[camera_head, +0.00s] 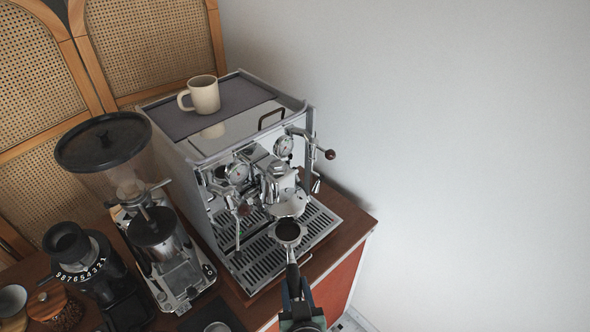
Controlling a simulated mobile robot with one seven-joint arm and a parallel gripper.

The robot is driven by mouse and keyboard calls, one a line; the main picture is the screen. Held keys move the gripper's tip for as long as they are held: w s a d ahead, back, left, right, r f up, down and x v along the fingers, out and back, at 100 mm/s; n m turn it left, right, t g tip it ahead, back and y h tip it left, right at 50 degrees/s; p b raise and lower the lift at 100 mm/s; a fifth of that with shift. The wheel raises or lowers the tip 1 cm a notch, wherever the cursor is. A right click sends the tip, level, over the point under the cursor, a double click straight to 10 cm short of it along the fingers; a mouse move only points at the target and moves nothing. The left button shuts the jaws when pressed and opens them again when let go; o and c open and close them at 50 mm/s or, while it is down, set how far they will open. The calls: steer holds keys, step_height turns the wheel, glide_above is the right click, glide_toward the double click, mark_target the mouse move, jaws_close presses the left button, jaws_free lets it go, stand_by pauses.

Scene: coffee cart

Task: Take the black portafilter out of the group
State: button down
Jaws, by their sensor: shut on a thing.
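The portafilter (289,231) has a metal basket with dark contents and a black handle. Its round top shows open, in front of and below the chrome group (277,185) of the espresso machine (205,190), over the drip tray. It looks apart from the group, though the small gap is hard to judge. It looks roughly level. My gripper (294,288) is at the bottom of the view, shut on the portafilter's handle, which points toward me. The jaws hide the end of the handle.
A grinder with a dark hopper lid (103,140) stands left of the machine. A smaller black grinder (75,250) is further left. A cream mug (204,94) sits on the machine's top. The slatted drip tray (257,262) is bare. Free room lies right of the cart.

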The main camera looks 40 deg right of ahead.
steer(key=s+a, duration=0.4)
steer(key=s, duration=0.1)
steer(key=shift+s+r, duration=0.35)
steer(key=shift+d, duration=0.1)
stand_by(0.3)
